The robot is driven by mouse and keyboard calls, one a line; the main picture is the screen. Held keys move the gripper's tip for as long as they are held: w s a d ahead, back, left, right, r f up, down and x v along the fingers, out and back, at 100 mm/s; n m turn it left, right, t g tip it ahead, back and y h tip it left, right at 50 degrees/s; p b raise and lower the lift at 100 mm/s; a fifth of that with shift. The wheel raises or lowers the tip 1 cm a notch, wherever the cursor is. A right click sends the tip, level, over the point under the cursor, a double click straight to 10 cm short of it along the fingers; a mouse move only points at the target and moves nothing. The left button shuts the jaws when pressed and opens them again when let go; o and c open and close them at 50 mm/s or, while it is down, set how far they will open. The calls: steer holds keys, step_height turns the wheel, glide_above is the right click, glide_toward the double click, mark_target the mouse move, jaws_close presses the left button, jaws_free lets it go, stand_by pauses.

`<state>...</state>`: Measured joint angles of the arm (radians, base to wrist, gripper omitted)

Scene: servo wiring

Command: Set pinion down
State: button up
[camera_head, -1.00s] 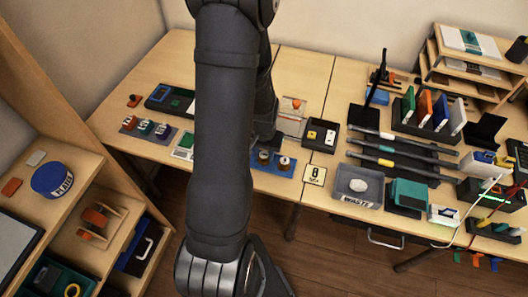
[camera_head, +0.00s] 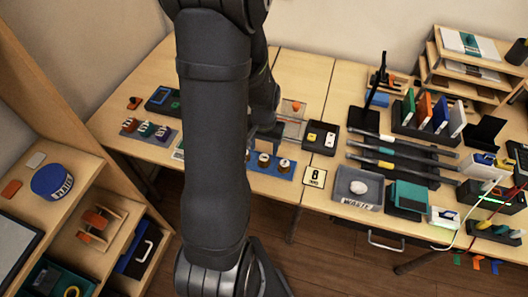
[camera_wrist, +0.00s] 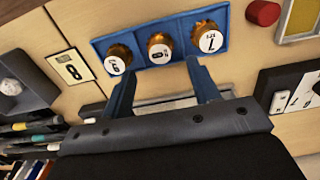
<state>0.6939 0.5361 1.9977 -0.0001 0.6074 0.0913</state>
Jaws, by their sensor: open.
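Three brass pinions with white numbered tops sit in a row in a blue tray (camera_wrist: 182,35). In the wrist view they are the left pinion (camera_wrist: 118,57), the middle pinion (camera_wrist: 159,47) and the right pinion (camera_wrist: 207,36). The head view also shows the tray (camera_head: 268,173) and the pinions, partly beside my arm. My gripper (camera_wrist: 161,66) is open, its two fingers apart and nothing between them. Its tips appear just short of the tray's near edge in the wrist view, around the middle pinion's line; the exact height gap is unclear.
A black tray with a yellow and a white part (camera_head: 320,137) stands right of the blue tray. A numbered card (camera_head: 314,177) and a waste bin (camera_head: 357,188) are further right. A red cylinder (camera_wrist: 263,13) lies beside the blue tray.

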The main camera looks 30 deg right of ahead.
mark_target(264, 157)
step_height(264, 157, up, 7)
stand_by(0.3)
steer(key=shift+f, duration=0.1)
step_height(264, 157, down, 12)
steer(key=shift+f, duration=0.15)
stand_by(0.8)
steer(key=shift+r, duration=0.25)
